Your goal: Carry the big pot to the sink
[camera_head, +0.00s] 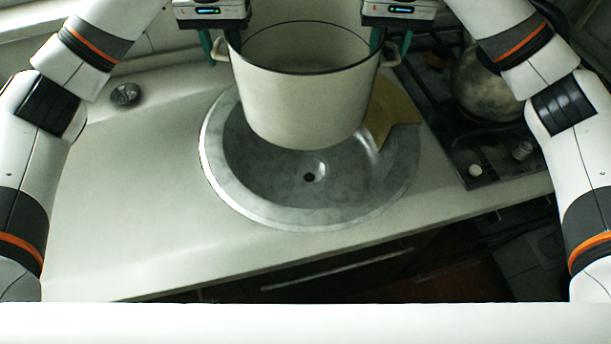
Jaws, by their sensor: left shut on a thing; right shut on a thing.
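The big pot (303,106) is cream enamel with a dark rim and a handle on each side. It is upright and appears held above the round metal sink (255,205), covering the sink's far part. My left gripper (217,50) is shut on the pot's left handle (219,50). My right gripper (391,48) is shut on the right handle (391,56). The sink's near part and its drain hole show bare below the pot. The pot's inside bottom is hidden.
A stove (450,130) stands on the right with a round, worn pot (485,85) on it. A yellowish cloth or board (392,112) lies at the sink's right edge. A small dark round object (125,94) is on the left counter. The counter (130,200) left of the sink is clear.

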